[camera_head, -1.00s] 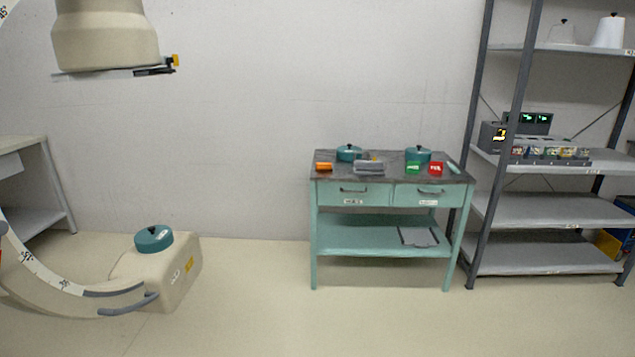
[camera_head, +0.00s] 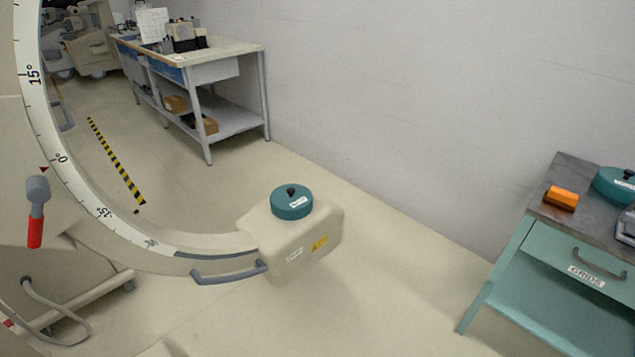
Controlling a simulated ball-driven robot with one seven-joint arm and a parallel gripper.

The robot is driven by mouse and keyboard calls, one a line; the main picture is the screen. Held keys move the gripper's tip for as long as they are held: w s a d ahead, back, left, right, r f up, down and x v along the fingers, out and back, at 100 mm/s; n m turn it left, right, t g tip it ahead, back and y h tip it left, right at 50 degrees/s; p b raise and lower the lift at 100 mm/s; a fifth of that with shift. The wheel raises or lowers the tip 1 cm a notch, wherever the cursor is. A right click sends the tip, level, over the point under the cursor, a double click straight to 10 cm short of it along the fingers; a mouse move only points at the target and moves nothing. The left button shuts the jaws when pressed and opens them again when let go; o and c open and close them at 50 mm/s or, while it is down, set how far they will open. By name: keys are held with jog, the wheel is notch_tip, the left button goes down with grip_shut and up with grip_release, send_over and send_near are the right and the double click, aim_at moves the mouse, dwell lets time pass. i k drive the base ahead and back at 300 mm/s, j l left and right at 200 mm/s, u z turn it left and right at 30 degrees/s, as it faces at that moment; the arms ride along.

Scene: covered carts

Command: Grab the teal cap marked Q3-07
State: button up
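A teal cap (camera_head: 291,202) with a black knob and a small white label sits on the beige box-shaped end (camera_head: 322,232) of a large curved arm in the middle of the view. Its label is too small to read. A second teal cap (camera_head: 616,184) with a black knob lies on the teal cart (camera_head: 560,275) at the right edge, partly cut off by the frame. I cannot tell which cap is marked Q3-07. My gripper is not in view.
The curved arm (camera_head: 140,238) with degree marks fills the left side. A workbench (camera_head: 215,70) stands at the back left. Floor between the box end and the cart is free.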

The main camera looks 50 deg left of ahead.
aim_at(288, 201)
jog(key=i+u, duration=0.25)
jog(key=i, duration=0.15)
jog(key=i+l+u, duration=0.25)
jog(key=i, duration=0.15)
jog(key=i+l+u, duration=0.1)
jog(key=i+u, duration=0.15)
jog(key=i, duration=0.15)
jog(key=i+u, duration=0.2)
jog(key=u, duration=0.2)
jog(key=i+l+u, duration=0.1)
jog(key=u, duration=0.3)
jog(key=i+l+u, duration=0.2)
jog(key=u, duration=0.25)
jog(key=i+l+u, duration=0.2)
jog(key=u, duration=0.2)
jog(key=i+l+u, duration=0.15)
jog(key=l+u, duration=0.25)
jog(key=i+l+u, duration=0.3)
jog(key=l+u, duration=0.35)
